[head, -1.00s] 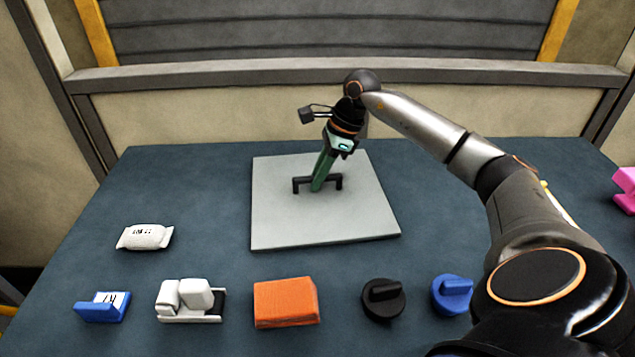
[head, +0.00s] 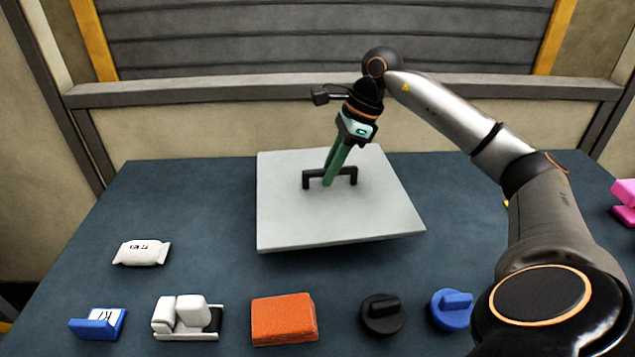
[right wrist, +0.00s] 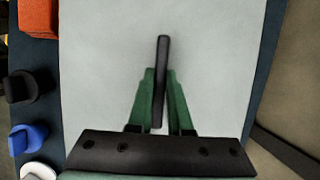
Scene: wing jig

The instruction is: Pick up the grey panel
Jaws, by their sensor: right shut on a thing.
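The grey panel (head: 330,222) is a flat square plate with a black bridge handle (head: 345,172) on its top. It is held above the dark blue table, a little tilted, with a shadow below its front edge. My right gripper (head: 328,180) is shut on the handle, its green fingers on either side of the bar. In the right wrist view the black handle (right wrist: 162,80) stands between the green fingertips (right wrist: 160,85), over the pale panel (right wrist: 100,60). My left gripper is in neither view.
Along the table's (head: 200,200) front lie a blue block (head: 98,324), a white part (head: 187,318), an orange block (head: 284,319), a black knob (head: 383,314) and a blue knob (head: 451,311). A white pouch (head: 142,252) lies at left, a pink part (head: 625,200) at right. A wall stands behind.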

